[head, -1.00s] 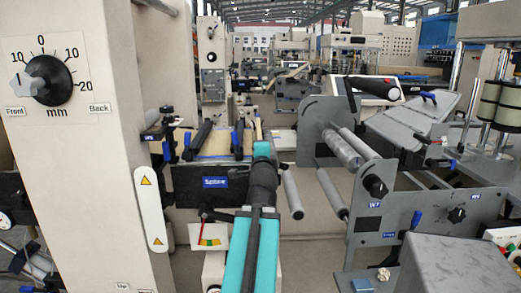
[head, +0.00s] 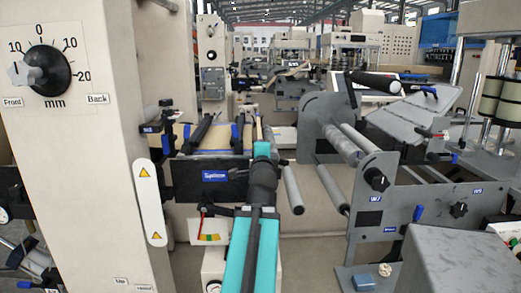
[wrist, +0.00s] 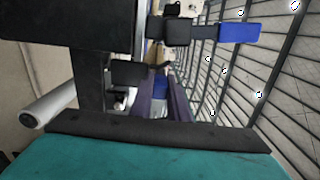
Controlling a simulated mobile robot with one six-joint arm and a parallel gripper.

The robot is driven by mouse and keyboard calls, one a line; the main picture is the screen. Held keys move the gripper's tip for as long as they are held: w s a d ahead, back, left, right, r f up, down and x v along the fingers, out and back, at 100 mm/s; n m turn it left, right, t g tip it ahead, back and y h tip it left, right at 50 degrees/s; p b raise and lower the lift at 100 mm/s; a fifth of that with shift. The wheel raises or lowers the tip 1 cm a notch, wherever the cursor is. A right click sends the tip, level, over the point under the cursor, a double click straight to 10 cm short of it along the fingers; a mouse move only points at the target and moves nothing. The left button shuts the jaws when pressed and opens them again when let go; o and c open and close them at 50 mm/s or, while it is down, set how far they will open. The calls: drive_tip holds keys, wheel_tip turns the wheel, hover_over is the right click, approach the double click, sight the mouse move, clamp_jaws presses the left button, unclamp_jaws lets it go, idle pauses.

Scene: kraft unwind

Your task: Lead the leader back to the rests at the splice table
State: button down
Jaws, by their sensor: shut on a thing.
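My teal and black arm reaches forward from the bottom middle of the head view. My gripper (head: 262,149) is at its far end, by the right end of the splice table's black front plate (head: 190,182) with its blue label. The gripper is shut on the leader, but its fingertips and the held edge are hard to make out. A tan sheet, seemingly kraft paper (head: 210,137), shows behind the plate among dark bars with blue handles. In the wrist view my teal wrist housing (wrist: 150,160) fills the bottom, and dark parts hide much of what lies beyond.
A cream machine column (head: 90,190) with a dial (head: 45,70) stands close on the left. Grey side plates with rollers (head: 340,145) and a grey box (head: 455,262) stand on the right.

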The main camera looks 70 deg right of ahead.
drive_tip(key=shift+a+f+b, duration=0.1)
drive_tip(key=shift+f+b, duration=0.45)
drive_tip(key=shift+f, duration=0.45)
idle(0.4)
drive_tip(key=c, duration=1.7)
unclamp_jaws()
drive_tip(key=shift+s, duration=0.1)
drive_tip(key=shift+a+f+b, duration=0.2)
drive_tip(key=shift+f+b, duration=0.05)
drive_tip(key=shift+b, duration=0.7)
drive_tip(key=shift+o, duration=0.4)
drive_tip(key=shift+s+a+b, duration=0.1)
drive_tip(key=shift+a+b, duration=0.05)
drive_tip(key=shift+b, duration=0.15)
drive_tip(key=shift+a+r+b, duration=0.3)
drive_tip(key=shift+r+b, duration=0.1)
drive_tip(key=shift+b, duration=0.7)
drive_tip(key=a+b, duration=0.1)
drive_tip(key=b, duration=0.1)
drive_tip(key=shift+s+r+b, duration=0.1)
drive_tip(key=shift+s+b, duration=0.1)
drive_tip(key=shift+b, duration=0.2)
